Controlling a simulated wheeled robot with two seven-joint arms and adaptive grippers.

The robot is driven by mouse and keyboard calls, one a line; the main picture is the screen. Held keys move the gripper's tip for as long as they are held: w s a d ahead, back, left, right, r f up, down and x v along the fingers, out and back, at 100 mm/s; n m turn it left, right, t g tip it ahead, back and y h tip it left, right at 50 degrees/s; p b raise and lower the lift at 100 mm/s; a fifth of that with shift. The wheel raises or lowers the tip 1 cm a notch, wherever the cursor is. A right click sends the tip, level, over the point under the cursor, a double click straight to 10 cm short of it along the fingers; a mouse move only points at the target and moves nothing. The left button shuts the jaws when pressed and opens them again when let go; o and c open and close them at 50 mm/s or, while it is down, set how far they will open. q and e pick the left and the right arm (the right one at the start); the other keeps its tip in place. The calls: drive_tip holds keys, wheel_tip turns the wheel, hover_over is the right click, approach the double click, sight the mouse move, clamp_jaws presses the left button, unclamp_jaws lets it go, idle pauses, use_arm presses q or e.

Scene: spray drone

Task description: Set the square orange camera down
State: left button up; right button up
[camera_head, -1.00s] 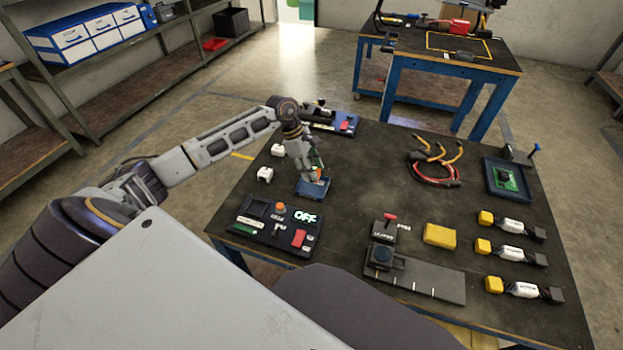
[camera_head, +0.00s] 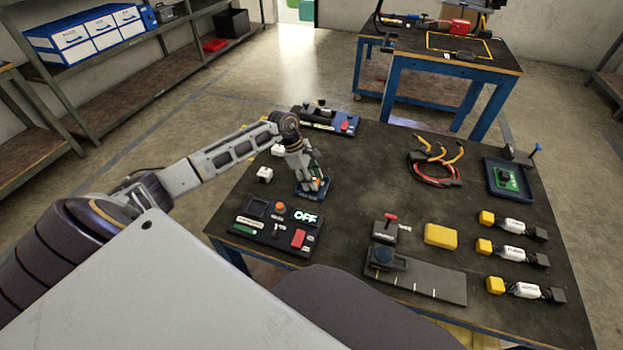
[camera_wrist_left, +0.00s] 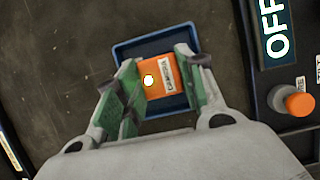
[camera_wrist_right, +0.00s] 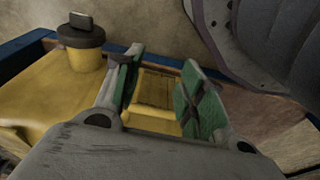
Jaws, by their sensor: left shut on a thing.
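The square orange camera (camera_wrist_left: 172,76), with a white round spot and a label, is between the fingers of my left gripper (camera_wrist_left: 160,80), which is shut on it. In the left wrist view a small blue tray (camera_wrist_left: 124,48) surrounds the camera from below. In the head view my left gripper (camera_head: 311,178) reaches down at the tray (camera_head: 300,194), and its fingers hide most of the camera. I cannot tell whether the camera touches the tray floor. My right gripper (camera_wrist_right: 162,78) is open in its wrist view, with a yellow surface visible beyond its fingers.
A black panel (camera_head: 262,238) with an OFF display lies just in front of the tray. White cubes (camera_head: 265,174) sit to its left, and another panel (camera_head: 318,123) lies behind. The dark table (camera_head: 365,185) is clear to the right of the tray.

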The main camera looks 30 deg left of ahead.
use_arm(q)
drive_tip(key=shift+f, duration=0.1)
drive_tip(key=o, duration=0.8)
drive_tip(key=shift+c, duration=0.2)
use_arm(e)
drive_tip(key=shift+w+a+r, duration=0.1)
drive_tip(key=shift+w+r, duration=0.45)
use_arm(q)
drive_tip(key=shift+r, duration=0.2)
use_arm(e)
drive_tip(key=shift+f, duration=0.15)
use_arm(q)
drive_tip(key=p+v, duration=0.1)
drive_tip(key=v, duration=1.1)
use_arm(e)
drive_tip(key=f, duration=0.1)
drive_tip(key=d+f, duration=0.1)
drive_tip(key=f, duration=0.1)
drive_tip(key=shift+s+d+f+t, duration=0.15)
drive_tip(key=shift+s+f+t, duration=0.05)
drive_tip(key=shift+t, duration=0.1)
use_arm(q)
drive_tip(key=shift+a+f, duration=0.1)
use_arm(e)
drive_tip(key=shift+s, duration=0.15)
